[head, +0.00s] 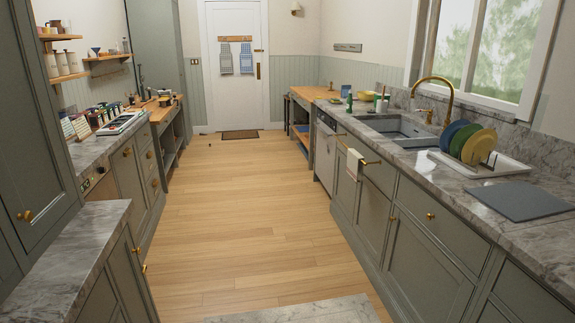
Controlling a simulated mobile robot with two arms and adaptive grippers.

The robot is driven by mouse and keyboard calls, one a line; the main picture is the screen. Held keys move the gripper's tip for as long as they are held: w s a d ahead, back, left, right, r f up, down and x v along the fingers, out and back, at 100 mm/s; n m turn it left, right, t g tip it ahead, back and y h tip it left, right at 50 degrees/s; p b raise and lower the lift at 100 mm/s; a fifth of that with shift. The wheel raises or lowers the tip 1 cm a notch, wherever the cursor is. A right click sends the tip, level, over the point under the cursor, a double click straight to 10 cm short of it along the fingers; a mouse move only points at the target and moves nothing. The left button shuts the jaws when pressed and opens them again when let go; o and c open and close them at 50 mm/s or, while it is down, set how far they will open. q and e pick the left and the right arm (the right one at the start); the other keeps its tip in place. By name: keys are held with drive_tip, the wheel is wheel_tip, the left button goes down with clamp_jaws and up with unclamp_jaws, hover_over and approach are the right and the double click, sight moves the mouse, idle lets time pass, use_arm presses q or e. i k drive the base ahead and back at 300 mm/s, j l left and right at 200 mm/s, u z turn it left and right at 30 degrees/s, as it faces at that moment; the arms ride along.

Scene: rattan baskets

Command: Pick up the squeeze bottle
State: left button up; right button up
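A small green bottle-like item (349,104) stands upright on the right counter, at the far side of the sink. It is too small to tell whether it is the squeeze bottle. A white and green item (382,103) stands to its right, also too small to make out. Small bottles (126,45) stand on the upper left wall shelf. Neither of my grippers is in view.
The wooden floor (240,200) is clear between two rows of cabinets. The right marble counter (455,190) holds a sink (400,127), a brass tap (445,95), a rack of plates (470,165) and a grey mat (515,200). A white door (236,100) closes the far end.

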sight(349, 110)
drive_tip(key=i, duration=5.05)
